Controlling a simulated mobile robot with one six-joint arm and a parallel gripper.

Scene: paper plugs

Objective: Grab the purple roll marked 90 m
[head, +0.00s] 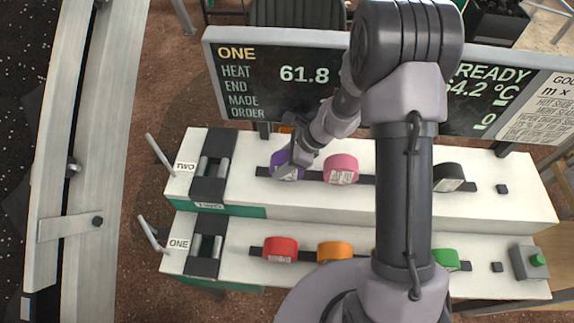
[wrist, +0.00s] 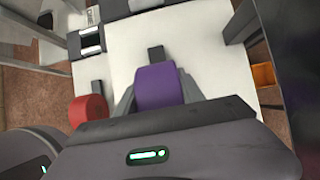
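The purple roll (head: 286,166) sits at the left end of the roll row on the upper, rear bench. It also shows in the middle of the wrist view (wrist: 157,85). My gripper (head: 290,158) is down at this roll, with one finger along each side. In the wrist view the fingers (wrist: 158,90) lie close against both sides of the roll, with no clear gap. The roll appears still at row height. Its 90 m marking cannot be read here.
A pink roll (head: 341,169) stands just right of it, a black roll (head: 449,177) further right. Red (head: 281,249), orange (head: 335,251) and green (head: 446,259) rolls stand on the front bench. A display board (head: 262,75) rises behind. Lever stations (head: 208,180) stand at left.

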